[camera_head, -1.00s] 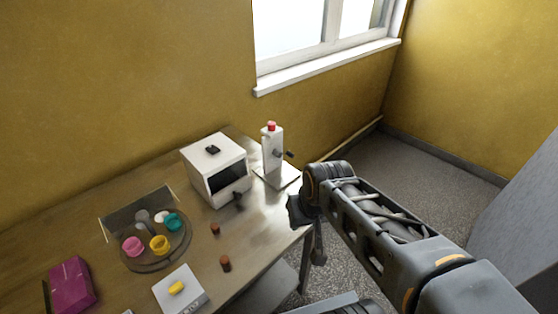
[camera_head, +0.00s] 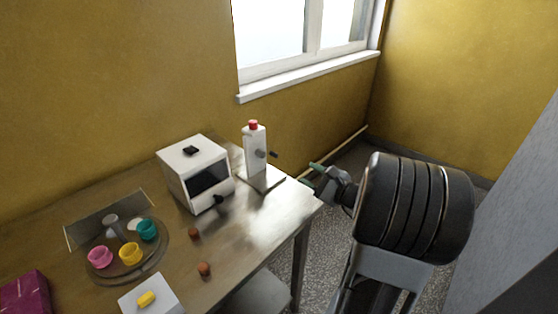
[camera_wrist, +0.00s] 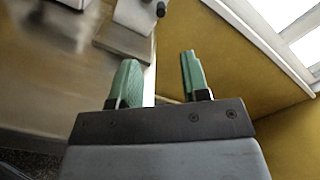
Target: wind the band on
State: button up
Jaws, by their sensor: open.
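A white box machine (camera_head: 195,172) with a dark front opening stands on the table, a black knob (camera_head: 219,201) low on its front. To its right is a white upright post (camera_head: 255,150) with a red cap (camera_head: 253,125) on a flat base plate (camera_head: 266,182). A dark-ended crank handle (camera_head: 273,154) sticks out of the post's right side. My gripper (camera_head: 311,175) is open and empty, its green fingers right of the post and apart from it. In the wrist view my gripper (camera_wrist: 158,60) points toward the post's lower part (camera_wrist: 136,14) and the handle (camera_wrist: 160,9). No band can be made out.
A round tray (camera_head: 150,262) holds pink, yellow and teal cups. A white block with a yellow piece (camera_head: 146,299), two small brown pieces (camera_head: 204,269) and a magenta box (camera_head: 24,294) lie nearer. Wall and window are behind.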

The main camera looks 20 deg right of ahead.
aim_at(277, 156)
jog(key=p+x, duration=0.1)
jog(key=x, duration=1.2)
grip_shut()
